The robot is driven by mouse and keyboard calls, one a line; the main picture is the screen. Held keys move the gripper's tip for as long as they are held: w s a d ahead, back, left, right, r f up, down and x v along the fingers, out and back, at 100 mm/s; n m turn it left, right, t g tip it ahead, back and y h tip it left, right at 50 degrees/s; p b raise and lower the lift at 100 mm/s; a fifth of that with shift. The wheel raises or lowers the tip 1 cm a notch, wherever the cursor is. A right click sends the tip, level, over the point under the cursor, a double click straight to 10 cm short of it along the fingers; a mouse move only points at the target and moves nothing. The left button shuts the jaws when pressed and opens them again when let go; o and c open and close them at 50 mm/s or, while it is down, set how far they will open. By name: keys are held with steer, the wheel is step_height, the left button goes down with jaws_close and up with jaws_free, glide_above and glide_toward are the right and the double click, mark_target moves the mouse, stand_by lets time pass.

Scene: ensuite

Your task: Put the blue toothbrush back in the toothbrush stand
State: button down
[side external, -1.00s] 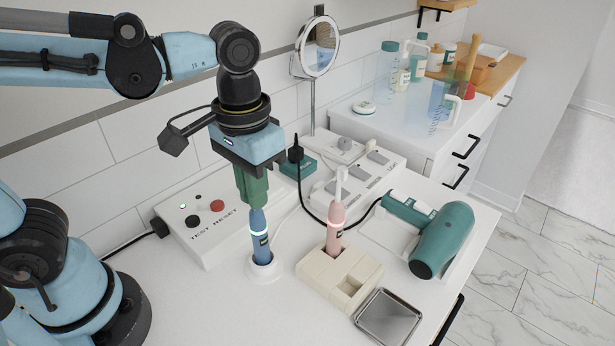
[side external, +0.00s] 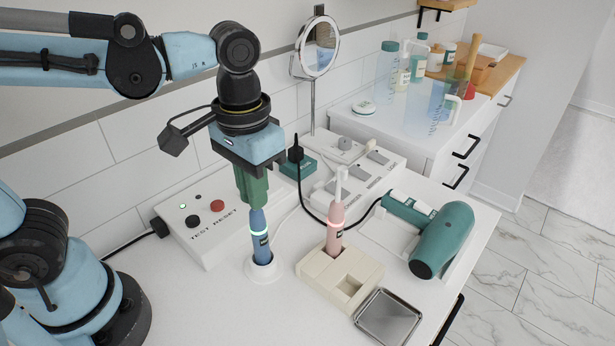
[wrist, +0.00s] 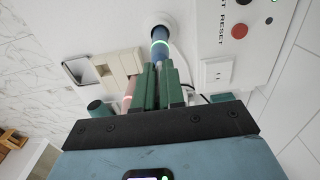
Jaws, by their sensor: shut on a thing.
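The blue toothbrush (side external: 260,238) stands upright on a round white charging base (side external: 263,272), with a lit ring around its handle. My gripper (side external: 255,203) points down and its green fingers are shut on the upper part of the blue toothbrush. In the wrist view the fingers (wrist: 158,88) reach to the toothbrush (wrist: 160,42); its head is hidden. The beige toothbrush stand (side external: 316,268) is to the right, with a pink toothbrush (side external: 335,230) upright in one slot and an open compartment at the front.
A white TEST/RESET box (side external: 207,228) stands behind left. A teal hair dryer (side external: 443,240) lies at the right and a metal tray (side external: 388,317) at the front. A black cable (side external: 310,205) runs behind the stand. The counter left of the charging base is clear.

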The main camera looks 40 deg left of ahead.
steer(key=shift+r, duration=0.15)
steer(key=shift+r, duration=0.95)
step_height(320, 180, up, 2)
steer(key=shift+s+d+r, duration=0.1)
steer(key=s+d+r, duration=0.6)
steer(key=s+d, duration=0.1)
steer(key=s, duration=0.2)
steer(key=w+d+r, duration=0.1)
steer(key=w+d, duration=0.3)
steer(key=d, duration=0.7)
steer(key=w+a+f, duration=0.3)
steer(key=w+f, duration=0.7)
steer(key=f, duration=0.1)
steer(key=shift+w+a, duration=0.35)
steer(key=shift+f, duration=0.2)
